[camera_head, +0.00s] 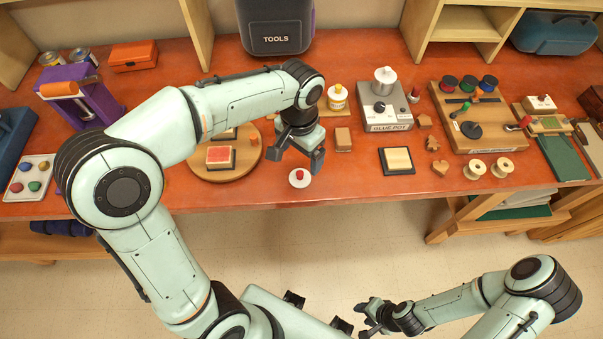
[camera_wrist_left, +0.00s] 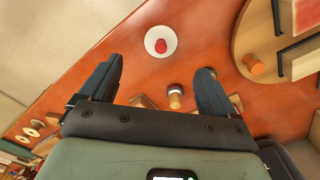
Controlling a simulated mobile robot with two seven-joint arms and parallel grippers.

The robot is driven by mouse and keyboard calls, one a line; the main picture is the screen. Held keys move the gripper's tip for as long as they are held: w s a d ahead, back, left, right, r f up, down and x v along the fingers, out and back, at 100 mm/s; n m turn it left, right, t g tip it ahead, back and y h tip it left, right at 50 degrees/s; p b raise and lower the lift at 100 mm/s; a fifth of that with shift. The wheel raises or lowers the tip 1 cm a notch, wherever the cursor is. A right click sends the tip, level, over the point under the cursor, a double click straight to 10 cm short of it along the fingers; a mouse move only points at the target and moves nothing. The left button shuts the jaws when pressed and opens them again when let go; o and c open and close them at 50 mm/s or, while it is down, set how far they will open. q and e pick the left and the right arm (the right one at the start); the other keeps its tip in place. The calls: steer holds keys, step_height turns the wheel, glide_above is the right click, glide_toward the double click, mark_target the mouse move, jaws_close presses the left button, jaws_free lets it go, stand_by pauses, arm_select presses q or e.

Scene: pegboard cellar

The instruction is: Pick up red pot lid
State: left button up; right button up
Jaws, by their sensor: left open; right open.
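The pot lid is a small white disc with a red knob (camera_head: 299,178). It lies on the orange table near its front edge. My left gripper (camera_head: 296,160) is open and empty above the table, just behind the lid in the head view. In the left wrist view the lid (camera_wrist_left: 152,39) lies ahead of the two spread fingertips (camera_wrist_left: 158,72), apart from them. My right gripper (camera_head: 368,317) is open and empty, low in front of the table over the floor.
A round wooden board (camera_head: 205,174) with stamp pads is left of the lid. A wooden block (camera_head: 343,139), a glue bottle (camera_head: 338,97) and a grey glue pot (camera_head: 388,108) stand to the right and behind. The table (camera_head: 340,190) is clear around the lid.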

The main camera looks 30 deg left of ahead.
arm_select(q)
glide_above(300, 173)
step_height(300, 173, down, 4)
steer(key=shift+f, duration=0.2)
step_height(300, 173, down, 5)
steer(key=c, duration=1.1)
